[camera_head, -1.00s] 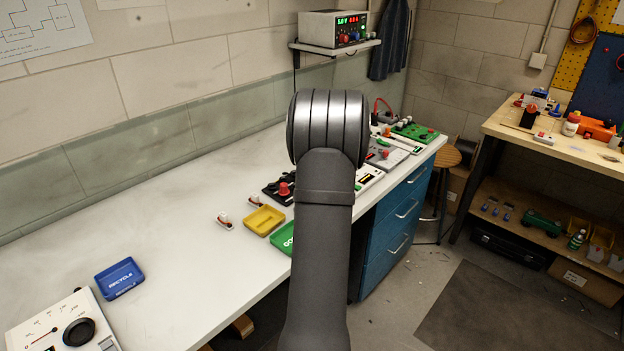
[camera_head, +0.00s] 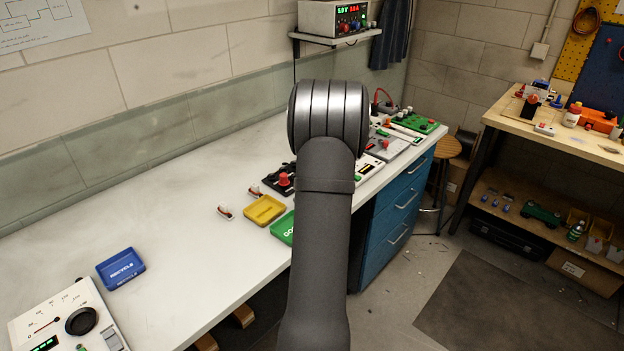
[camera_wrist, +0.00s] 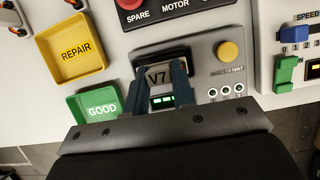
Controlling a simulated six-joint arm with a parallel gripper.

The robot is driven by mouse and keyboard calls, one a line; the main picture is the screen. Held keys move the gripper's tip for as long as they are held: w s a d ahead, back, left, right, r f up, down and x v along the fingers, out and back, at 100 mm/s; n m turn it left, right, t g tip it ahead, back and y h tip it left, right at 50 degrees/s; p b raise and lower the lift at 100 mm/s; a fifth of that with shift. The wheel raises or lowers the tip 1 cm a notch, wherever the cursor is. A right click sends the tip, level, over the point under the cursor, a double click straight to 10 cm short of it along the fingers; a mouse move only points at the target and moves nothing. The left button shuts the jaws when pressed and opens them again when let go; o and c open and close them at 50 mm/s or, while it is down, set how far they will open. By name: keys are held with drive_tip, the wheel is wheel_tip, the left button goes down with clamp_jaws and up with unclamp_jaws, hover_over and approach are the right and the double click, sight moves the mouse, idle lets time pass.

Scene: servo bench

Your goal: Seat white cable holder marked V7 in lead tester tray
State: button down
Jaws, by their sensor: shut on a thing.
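In the wrist view my gripper (camera_wrist: 163,75) is shut on the cable holder marked V7 (camera_wrist: 158,77), one blue-grey finger on each side. The holder is over the grey lead tester (camera_wrist: 205,65), left of its yellow button and row of sockets. A small green lit display shows between the fingers. The tester's tray is mostly hidden by the holder and fingers, so I cannot tell whether the holder rests in it or is above it. In the head view my own arm hides the gripper and the V7 holder.
Left of the tester are a yellow REPAIR tray (camera_wrist: 72,50) and a green GOOD tray (camera_wrist: 95,102). A panel with a red button (camera_wrist: 130,3) is behind; another with a blue switch (camera_wrist: 292,35) is right. A blue RECYCLE tray (camera_head: 120,268) and two loose holders (camera_head: 225,212) are on the bench.

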drive_tip(key=shift+f, duration=1.1)
idle(2.4)
drive_tip(key=c, duration=1.1)
unclamp_jaws()
drive_tip(key=shift+r, duration=0.1)
drive_tip(key=shift+v, duration=2.4)
drive_tip(key=shift+r, duration=0.1)
